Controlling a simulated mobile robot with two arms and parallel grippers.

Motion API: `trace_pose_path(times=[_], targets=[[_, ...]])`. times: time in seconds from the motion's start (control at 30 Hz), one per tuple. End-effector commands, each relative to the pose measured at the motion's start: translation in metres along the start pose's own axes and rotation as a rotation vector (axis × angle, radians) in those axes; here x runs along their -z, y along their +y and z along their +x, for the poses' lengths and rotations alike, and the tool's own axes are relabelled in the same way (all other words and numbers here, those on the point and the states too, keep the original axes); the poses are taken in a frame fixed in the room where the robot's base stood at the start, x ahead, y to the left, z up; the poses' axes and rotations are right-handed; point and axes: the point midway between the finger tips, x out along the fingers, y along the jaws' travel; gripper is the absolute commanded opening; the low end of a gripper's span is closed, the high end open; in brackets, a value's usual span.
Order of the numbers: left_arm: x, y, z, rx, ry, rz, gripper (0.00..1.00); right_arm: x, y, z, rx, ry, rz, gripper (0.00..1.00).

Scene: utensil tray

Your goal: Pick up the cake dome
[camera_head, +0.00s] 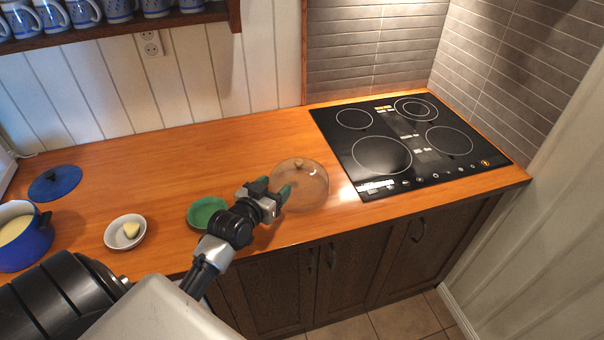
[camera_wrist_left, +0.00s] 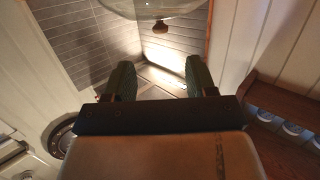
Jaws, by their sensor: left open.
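The cake dome (camera_head: 312,193) is a clear, glass-like round cover with a small brownish knob (camera_head: 299,163) on top. It sits on the wooden counter, left of the cooktop. In the left wrist view, the dome (camera_wrist_left: 125,9) shows at the top edge with its knob (camera_wrist_left: 160,28) beyond my fingers. My left gripper (camera_head: 274,191) is at the dome's left side in the head view, overlapping its edge; I cannot tell if it touches. Its two green-padded fingers (camera_wrist_left: 160,78) are apart with nothing between them. My right gripper is not in view.
A green bowl (camera_head: 202,214) is just left of my left gripper. A white bowl (camera_head: 113,239) with a yellow piece, a blue pot (camera_head: 35,245) and a blue lid (camera_head: 55,181) are farther left. A black cooktop (camera_head: 400,165) is at right. The counter behind the dome is clear.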

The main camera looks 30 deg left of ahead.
Motion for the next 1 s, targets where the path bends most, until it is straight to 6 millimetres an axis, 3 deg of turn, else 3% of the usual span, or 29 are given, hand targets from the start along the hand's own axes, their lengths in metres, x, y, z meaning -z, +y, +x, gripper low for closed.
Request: trace_pose_path(times=[0.33,0.63,1.0], targets=[[0.007,-0.005,0.045,0.010,0.025,-0.006,0.56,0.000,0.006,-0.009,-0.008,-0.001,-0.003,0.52],[0.008,-0.004,0.066,0.009,0.023,-0.006,0.56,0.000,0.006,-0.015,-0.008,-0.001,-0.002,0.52],[0.007,-0.003,0.107,0.009,0.021,-0.005,0.56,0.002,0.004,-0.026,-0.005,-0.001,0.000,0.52]])
